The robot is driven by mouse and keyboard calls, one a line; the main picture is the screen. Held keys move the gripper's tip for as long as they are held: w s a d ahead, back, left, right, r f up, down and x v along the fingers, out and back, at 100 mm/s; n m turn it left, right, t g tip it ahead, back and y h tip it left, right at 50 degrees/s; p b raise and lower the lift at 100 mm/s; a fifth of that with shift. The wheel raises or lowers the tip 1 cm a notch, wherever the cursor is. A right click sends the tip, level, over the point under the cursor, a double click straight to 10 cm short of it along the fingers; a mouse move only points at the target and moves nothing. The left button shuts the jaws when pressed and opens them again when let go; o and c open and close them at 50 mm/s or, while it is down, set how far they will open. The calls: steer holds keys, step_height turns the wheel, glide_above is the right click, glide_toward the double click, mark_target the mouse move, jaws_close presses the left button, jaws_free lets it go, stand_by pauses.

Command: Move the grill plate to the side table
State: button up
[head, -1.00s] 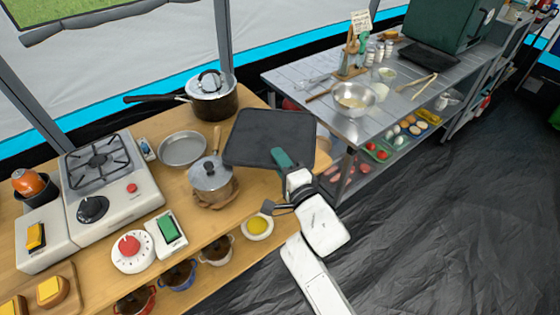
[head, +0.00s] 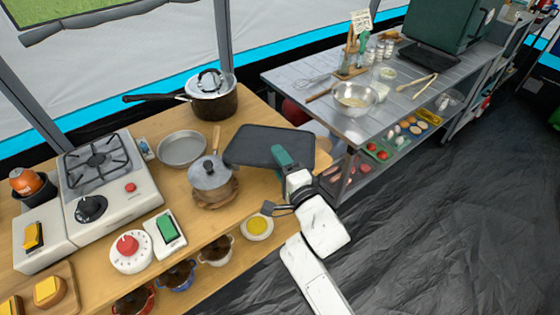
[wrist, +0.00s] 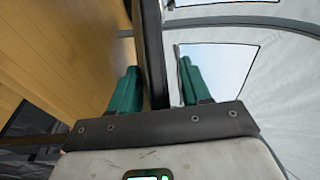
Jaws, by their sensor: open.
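The grill plate (head: 262,146) is a flat black square plate with a low rim. In the head view it lies over the right end of the wooden table (head: 255,108), looking level and low; the contact under it is hidden. My gripper (head: 284,156) is at the plate's front right edge. In the wrist view the plate's dark edge (wrist: 153,45) runs between the two green fingers of my gripper (wrist: 157,75). The fingers are open, with gaps showing on both sides of the edge.
A small lidded pot (head: 210,175) and a shallow pan (head: 181,149) stand left of the plate. A large lidded pot (head: 212,98) is behind. A metal table (head: 300,80) with a bowl (head: 354,98) stands to the right, beyond a gap.

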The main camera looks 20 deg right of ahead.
steer(key=shift+r+p, duration=0.45)
steer(key=shift+p, duration=0.05)
steer(key=s+d, duration=0.1)
steer(key=s, duration=1.1)
steer(key=shift+d, duration=0.3)
steer(key=shift+f, duration=0.15)
